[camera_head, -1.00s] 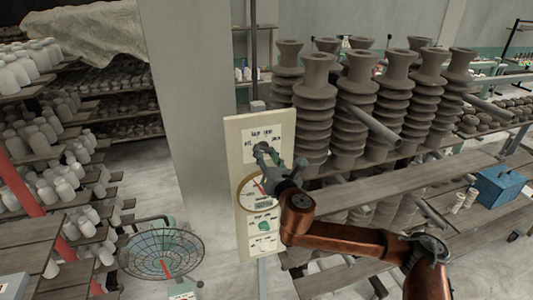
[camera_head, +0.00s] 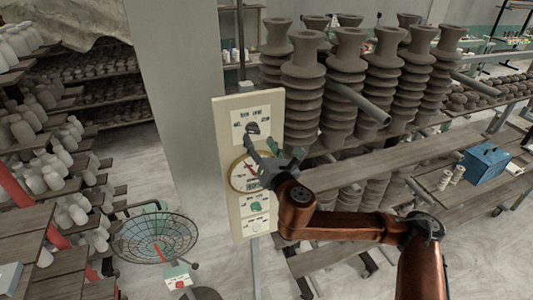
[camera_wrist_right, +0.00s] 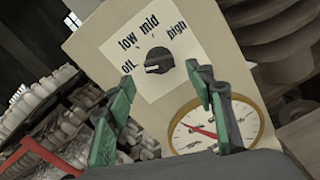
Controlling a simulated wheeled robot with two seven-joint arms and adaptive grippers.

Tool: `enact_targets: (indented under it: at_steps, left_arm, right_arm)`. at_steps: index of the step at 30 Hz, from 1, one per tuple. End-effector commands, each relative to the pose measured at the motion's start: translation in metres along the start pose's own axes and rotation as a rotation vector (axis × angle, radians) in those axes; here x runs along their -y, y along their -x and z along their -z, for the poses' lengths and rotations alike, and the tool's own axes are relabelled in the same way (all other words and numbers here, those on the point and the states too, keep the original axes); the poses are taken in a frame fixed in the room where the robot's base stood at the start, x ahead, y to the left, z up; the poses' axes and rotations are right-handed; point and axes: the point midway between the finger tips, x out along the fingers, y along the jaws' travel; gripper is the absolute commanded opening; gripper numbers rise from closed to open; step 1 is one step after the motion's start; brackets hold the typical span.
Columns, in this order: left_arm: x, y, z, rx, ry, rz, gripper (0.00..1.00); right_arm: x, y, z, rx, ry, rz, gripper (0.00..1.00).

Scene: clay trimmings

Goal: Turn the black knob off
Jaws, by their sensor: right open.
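The black knob (camera_head: 252,128) is on the upper part of a cream upright panel (camera_head: 222,125). In the right wrist view the knob (camera_wrist_right: 158,60) sits on a white label reading off, low, mid and high. A pale mark shows on its lower left side, toward the off word; its exact setting is hard to tell. My right gripper (camera_head: 273,149) is open and empty, just below the knob in the head view. In the wrist view its two green-padded fingers (camera_wrist_right: 160,76) stand apart, below and either side of the knob, with nothing between them. My left gripper is out of view.
A round gauge (camera_wrist_right: 217,122) with a red needle is below the knob. Stacked ribbed clay pieces (camera_head: 304,90) stand close on the right, with a plank shelf (camera_head: 390,165). A wire-guarded fan (camera_head: 155,238) stands lower left. A grey pillar (camera_head: 175,100) is left of the panel.

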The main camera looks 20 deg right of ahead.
Motion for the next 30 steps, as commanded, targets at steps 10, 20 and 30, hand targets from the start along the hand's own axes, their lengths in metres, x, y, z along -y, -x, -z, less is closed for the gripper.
enact_targets:
  at_steps: [10,20,30]
  left_arm:
    - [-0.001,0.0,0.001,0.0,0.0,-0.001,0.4]
    - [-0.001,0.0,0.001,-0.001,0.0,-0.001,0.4]
    - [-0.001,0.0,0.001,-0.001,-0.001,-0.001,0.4]
  right_arm:
    - [0.001,0.062,0.0,0.0,0.0,0.001,0.49]
    - [0.001,0.072,0.0,0.0,0.0,0.001,0.49]
    - [0.003,0.072,0.006,-0.012,-0.024,0.006,0.49]
